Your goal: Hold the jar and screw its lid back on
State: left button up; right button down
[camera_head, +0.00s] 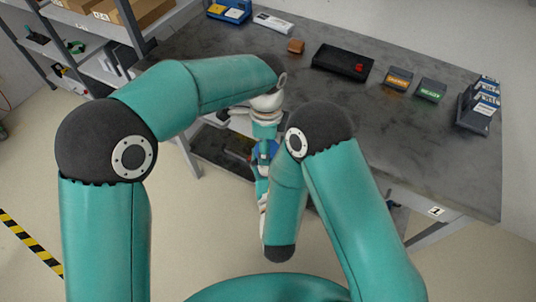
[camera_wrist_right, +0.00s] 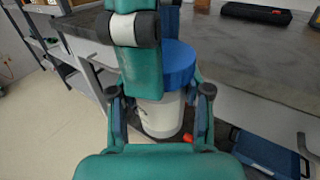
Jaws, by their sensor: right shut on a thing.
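The jar (camera_wrist_right: 162,118) has a white body and stands between the fingers of my right gripper (camera_wrist_right: 160,108) in the right wrist view. The right gripper is shut on the jar's body. The blue lid (camera_wrist_right: 180,65) is at the top of the jar; how well it is seated I cannot tell. A teal arm link covers its left part. In the head view a bit of the blue lid (camera_head: 265,151) shows between the two arms. My left gripper (camera_head: 266,140) is just above it, mostly hidden, so its fingers cannot be made out.
The grey worktop (camera_head: 220,45) lies behind the arms. It bears a black tray (camera_head: 343,62) with a red item, a small brown block (camera_head: 296,46), labelled boxes (camera_head: 398,79) and a dark rack (camera_head: 478,108). Shelves (camera_head: 95,30) stand at the left. A blue-edged case (camera_wrist_right: 272,152) lies lower right.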

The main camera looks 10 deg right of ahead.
pick_arm(q)
jog(key=o, duration=1.3)
jog(key=shift+r, duration=2.3)
jog(key=shift+c, duration=0.4)
